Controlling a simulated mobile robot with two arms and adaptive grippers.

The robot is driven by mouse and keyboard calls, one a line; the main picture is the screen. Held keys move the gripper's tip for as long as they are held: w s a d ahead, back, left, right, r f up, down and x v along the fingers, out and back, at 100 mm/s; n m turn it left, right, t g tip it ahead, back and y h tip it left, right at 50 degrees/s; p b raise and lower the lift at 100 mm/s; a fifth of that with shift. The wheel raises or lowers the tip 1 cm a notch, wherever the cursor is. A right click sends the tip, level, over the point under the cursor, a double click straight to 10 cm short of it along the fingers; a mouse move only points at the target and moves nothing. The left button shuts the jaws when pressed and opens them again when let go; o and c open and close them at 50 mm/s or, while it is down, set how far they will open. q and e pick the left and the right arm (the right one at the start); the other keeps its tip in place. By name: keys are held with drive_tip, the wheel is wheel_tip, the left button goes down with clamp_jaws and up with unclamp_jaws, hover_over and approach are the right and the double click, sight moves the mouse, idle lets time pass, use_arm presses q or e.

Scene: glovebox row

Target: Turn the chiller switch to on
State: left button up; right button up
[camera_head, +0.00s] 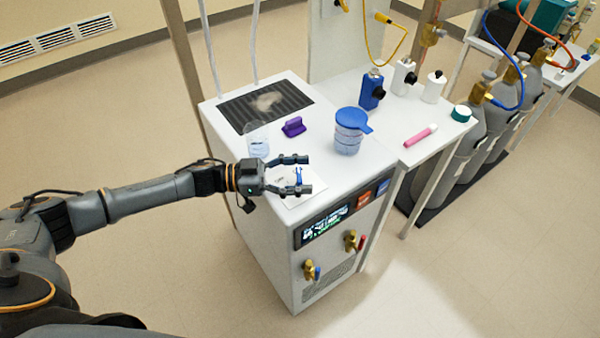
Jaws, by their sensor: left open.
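The chiller (280,255) is a white cabinet with a control panel along the top of its front face. The panel has a lit display (325,224), and right of it a small orange element (363,199) and a small blue one (382,187). I cannot tell which is the switch or how it is set. My right gripper is not in view.
On the chiller top are a dark grille (240,112), a clear beaker (258,146), a purple piece (293,126) and a blue-lidded jar (349,137). Brass valves (309,270) stick out below the panel. A bench (400,156) with bottles adjoins at right. Front floor is clear.

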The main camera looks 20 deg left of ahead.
use_arm(q)
drive_tip(key=v, duration=1.2)
idle(0.6)
